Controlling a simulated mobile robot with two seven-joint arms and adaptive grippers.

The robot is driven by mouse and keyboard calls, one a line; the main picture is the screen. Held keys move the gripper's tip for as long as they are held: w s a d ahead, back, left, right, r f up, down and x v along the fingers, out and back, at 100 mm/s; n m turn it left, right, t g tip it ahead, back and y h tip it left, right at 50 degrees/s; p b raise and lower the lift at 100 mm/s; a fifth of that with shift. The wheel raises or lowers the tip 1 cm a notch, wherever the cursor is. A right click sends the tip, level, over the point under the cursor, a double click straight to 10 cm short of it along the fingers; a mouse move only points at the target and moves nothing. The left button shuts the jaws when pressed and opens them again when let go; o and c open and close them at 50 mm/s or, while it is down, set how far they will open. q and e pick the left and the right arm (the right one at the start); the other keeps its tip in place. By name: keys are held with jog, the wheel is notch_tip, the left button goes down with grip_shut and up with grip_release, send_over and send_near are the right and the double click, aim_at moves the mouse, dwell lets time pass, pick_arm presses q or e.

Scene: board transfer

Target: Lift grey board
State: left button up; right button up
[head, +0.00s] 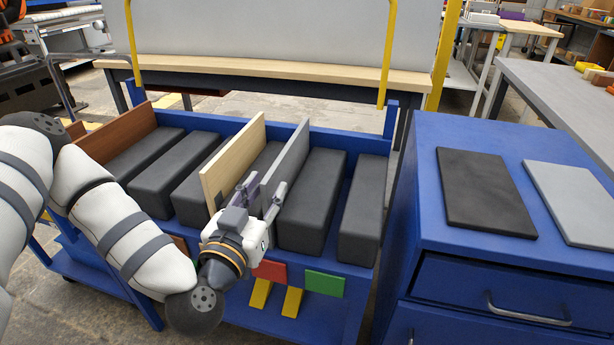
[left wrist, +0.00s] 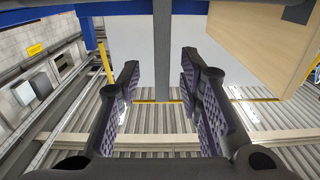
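A grey board (head: 287,153) stands upright on its edge in the blue cart, between dark blocks. My left gripper (head: 261,195) is at its near end, fingers open on either side of it. In the left wrist view, the board's narrow edge (left wrist: 162,50) runs between the two fingertips (left wrist: 160,80), with a gap visible on each side. The board's lower part is hidden by the blocks. A second, lighter grey board (head: 575,200) lies flat on the blue cabinet. My right gripper is not in view.
A pale wooden board (head: 232,160) stands close left of the gripper. A brown board (head: 118,142) stands at the cart's left. Dark blocks (head: 313,195) fill the cart (head: 352,158). A black board (head: 485,190) lies on the blue cabinet (head: 455,240) at right.

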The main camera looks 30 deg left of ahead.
aim_at(279, 169)
pick_arm(q)
jog(key=x, duration=0.7)
jog(key=shift+w+a, duration=0.15)
jog(key=shift+w, duration=0.15)
grip_shut()
